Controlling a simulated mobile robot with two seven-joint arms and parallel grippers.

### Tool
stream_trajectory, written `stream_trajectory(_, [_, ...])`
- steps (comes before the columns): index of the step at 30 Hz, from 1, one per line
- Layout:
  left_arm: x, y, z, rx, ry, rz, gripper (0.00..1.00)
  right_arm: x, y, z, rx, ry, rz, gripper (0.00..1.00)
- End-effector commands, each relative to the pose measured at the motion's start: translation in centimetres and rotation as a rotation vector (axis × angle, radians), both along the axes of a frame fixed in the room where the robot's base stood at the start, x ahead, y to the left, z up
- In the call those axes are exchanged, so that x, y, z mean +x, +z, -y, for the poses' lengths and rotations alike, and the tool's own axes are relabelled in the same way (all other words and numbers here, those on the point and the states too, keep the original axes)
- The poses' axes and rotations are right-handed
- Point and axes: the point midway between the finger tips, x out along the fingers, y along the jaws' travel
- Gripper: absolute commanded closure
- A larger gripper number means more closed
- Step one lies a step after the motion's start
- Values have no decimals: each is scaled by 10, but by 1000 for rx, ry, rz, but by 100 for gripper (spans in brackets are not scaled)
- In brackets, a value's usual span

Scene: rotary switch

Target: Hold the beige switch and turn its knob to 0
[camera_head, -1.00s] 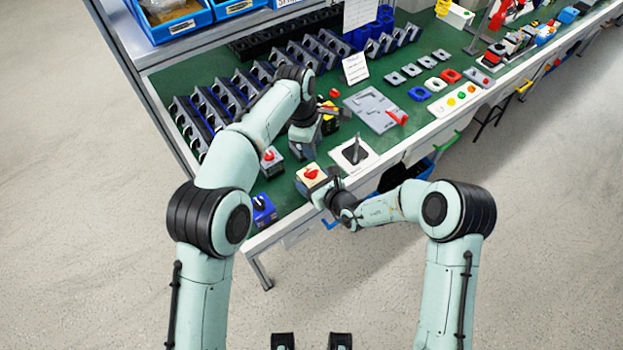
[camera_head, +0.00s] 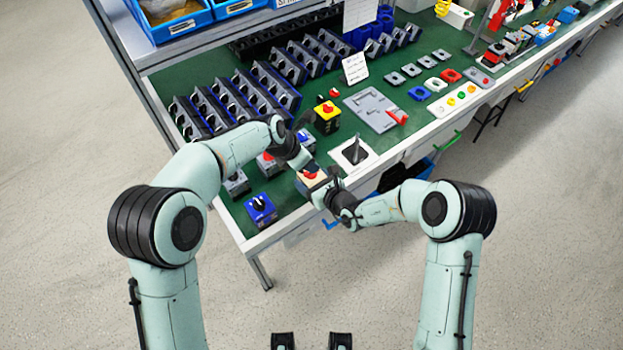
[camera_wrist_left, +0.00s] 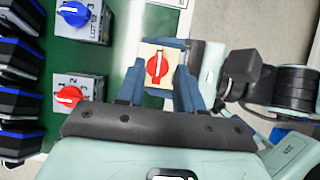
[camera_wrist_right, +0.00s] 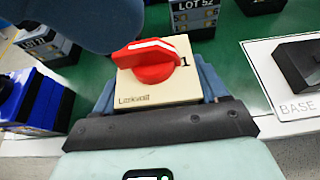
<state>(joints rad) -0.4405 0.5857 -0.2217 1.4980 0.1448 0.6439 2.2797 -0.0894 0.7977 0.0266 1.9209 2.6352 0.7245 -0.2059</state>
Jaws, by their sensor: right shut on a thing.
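The beige switch (camera_head: 313,181) with its red knob stands at the front edge of the green bench. In the right wrist view the beige switch (camera_wrist_right: 157,91) shows a red knob (camera_wrist_right: 147,60) with a white line, and a "1" at its right. My right gripper (camera_wrist_right: 160,84) is shut on the sides of the switch. My left gripper (camera_wrist_left: 160,62) is open above the switch, its blue fingers spread on either side of the red knob (camera_wrist_left: 157,68). Contact with the knob cannot be told. The left hand partly covers the switch in the head view.
A blue switch (camera_head: 260,209) stands to the left, and a grey switch with a red knob (camera_wrist_left: 70,96) close by. A yellow switch (camera_head: 327,117) stands behind. Rows of dark modules (camera_head: 240,95) fill the back.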

Motion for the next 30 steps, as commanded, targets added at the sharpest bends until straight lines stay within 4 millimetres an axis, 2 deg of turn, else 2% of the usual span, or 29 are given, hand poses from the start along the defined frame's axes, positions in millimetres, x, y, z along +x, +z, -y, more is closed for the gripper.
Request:
stream_trajectory(3, [0, -17, 0, 3, 0, -3, 64, 0, 0, 0, 0, 0, 0, 66])
stream_trajectory(9, [0, -33, 0, 2, -2, -1, 64, 0, 0, 0, 0, 0, 0, 66])
stream_trajectory(20, [0, -37, 0, 1, -2, 0, 64, 0, 0, 0, 0, 0, 0, 66])
stream_trajectory(21, [0, -37, 0, 1, -2, 0, 67, 0, 0, 0, 0, 0, 0, 66])
stream_trajectory(23, [0, -37, 0, 1, -2, 0, 87, 0, 0, 0, 0, 0, 0, 66])
stream_trajectory(24, [0, -37, 0, 1, -2, 0, 100, 0, 0, 0, 0, 0, 0, 66])
stream_trajectory(30, [0, -36, 0, 2, 5, 1, 100, 0, 0, 0, 0, 0, 0, 66])
